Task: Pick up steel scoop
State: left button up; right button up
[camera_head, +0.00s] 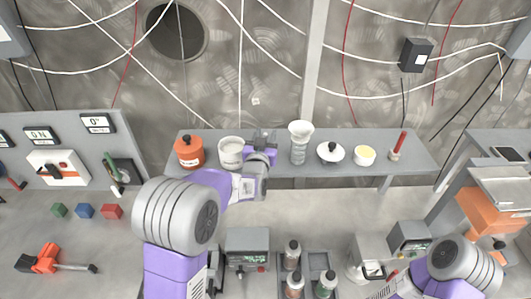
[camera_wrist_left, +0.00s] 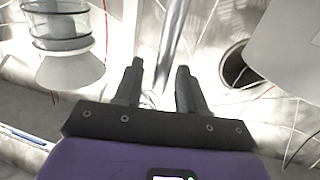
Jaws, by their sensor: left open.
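My left gripper (camera_head: 262,142) is over the shelf, between a white tub and a clear-bodied container with a white funnel top. It is open; in the left wrist view its two dark fingers (camera_wrist_left: 160,72) stand apart. A shiny, thin metal rod, perhaps the handle of the steel scoop (camera_wrist_left: 173,42), runs down from the top edge of that view towards the gap between the fingers. I cannot tell whether it lies between them or beyond them. In the head view I cannot make out the scoop. My right gripper is not in view.
Bottles (camera_head: 293,255) stand below.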

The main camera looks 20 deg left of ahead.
pick_arm(q)
grip_shut()
notch_tip(320, 180, up, 10)
jog(key=shift+r, duration=0.1)
dwell(0.6)
